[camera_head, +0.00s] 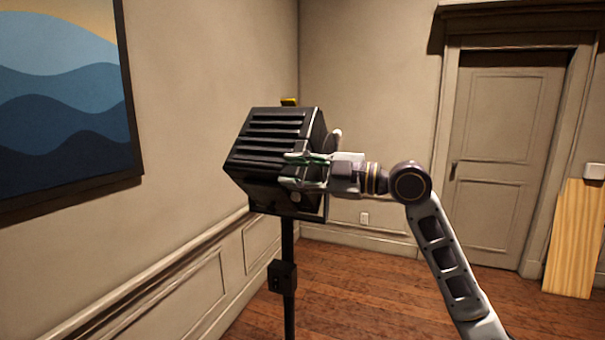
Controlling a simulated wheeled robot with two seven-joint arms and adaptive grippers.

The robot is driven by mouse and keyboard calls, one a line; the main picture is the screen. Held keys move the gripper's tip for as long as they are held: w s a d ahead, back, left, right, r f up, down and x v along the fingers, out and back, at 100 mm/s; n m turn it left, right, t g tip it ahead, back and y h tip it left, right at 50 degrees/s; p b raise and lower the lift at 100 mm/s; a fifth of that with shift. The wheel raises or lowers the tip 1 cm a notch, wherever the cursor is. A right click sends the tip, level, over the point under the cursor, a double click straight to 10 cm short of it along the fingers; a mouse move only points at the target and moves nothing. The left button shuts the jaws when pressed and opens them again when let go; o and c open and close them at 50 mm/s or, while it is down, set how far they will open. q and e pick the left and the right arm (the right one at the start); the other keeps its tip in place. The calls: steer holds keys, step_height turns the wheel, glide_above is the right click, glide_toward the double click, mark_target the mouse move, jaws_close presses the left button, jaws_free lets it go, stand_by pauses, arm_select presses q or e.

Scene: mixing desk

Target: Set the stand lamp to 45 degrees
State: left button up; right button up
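The stand lamp (272,133) is a black, ribbed, box-shaped head on a thin black pole (288,240), left of the middle in the head view. Its head is tilted, with the slatted face toward me. My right gripper (293,170) is at the right side of the head, its fingers pointing left and overlapping the lamp's lower right side. The fingers look spread apart, one above the other. I cannot tell whether they touch the lamp. A small pale piece (336,138) sticks up behind the gripper. My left gripper is not in view.
A wall with a framed wave picture (70,90) is close on the left. A closed door (505,150) and a wooden board (573,240) are at the right. A small box (282,277) sits on the pole. The wooden floor between the lamp and the door looks clear.

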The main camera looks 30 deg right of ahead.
steer(key=shift+s+d, duration=0.4)
steer(key=shift+s, duration=0.1)
stand_by(0.5)
